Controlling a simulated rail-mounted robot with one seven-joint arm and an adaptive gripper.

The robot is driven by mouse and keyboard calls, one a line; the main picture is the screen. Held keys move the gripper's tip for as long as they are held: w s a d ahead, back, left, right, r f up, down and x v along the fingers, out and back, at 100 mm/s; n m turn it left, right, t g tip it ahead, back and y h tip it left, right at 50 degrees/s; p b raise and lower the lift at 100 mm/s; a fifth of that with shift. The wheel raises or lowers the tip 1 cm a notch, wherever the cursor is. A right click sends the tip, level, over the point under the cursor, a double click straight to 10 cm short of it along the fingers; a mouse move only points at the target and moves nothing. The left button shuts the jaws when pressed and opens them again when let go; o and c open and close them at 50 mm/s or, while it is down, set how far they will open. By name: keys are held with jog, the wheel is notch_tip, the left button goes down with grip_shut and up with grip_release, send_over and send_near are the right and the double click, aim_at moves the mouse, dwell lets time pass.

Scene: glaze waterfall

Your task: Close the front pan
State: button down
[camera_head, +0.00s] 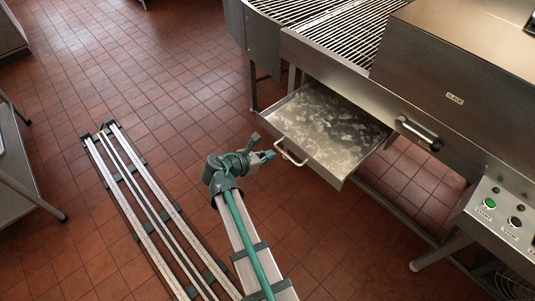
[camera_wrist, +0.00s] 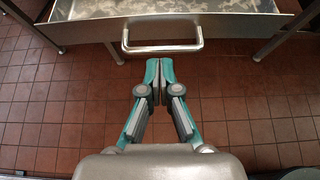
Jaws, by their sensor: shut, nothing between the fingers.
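The front pan (camera_head: 341,166) is a shallow metal drawer, pulled well out from under the machine. Its bottom is patchy with pale residue. A light bar handle (camera_head: 291,151) is on its front face. In the wrist view the pan's front face (camera_wrist: 85,33) spans the top, with the handle (camera_wrist: 162,48) in the middle. My gripper (camera_head: 268,156) is just left of the handle in the head view. In the wrist view my gripper (camera_wrist: 159,62) has its teal fingertips together and empty, just below the handle. I cannot tell whether they touch it.
The conveyor grate (camera_head: 335,27) and the metal hood (camera_head: 455,60) stand above the pan. A control panel (camera_head: 505,218) with buttons is at the lower right. Machine legs stand either side. Open tiled floor (camera_head: 170,75) lies left.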

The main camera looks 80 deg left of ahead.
send_near(294, 144)
jog(key=x, duration=0.2)
jog(key=p+x, duration=0.1)
jog(key=x, duration=0.2)
jog(key=shift+d+f, duration=0.1)
jog(key=shift+f, duration=0.4)
jog(key=shift+w+a, duration=0.4)
jog(key=shift+w, duration=0.25)
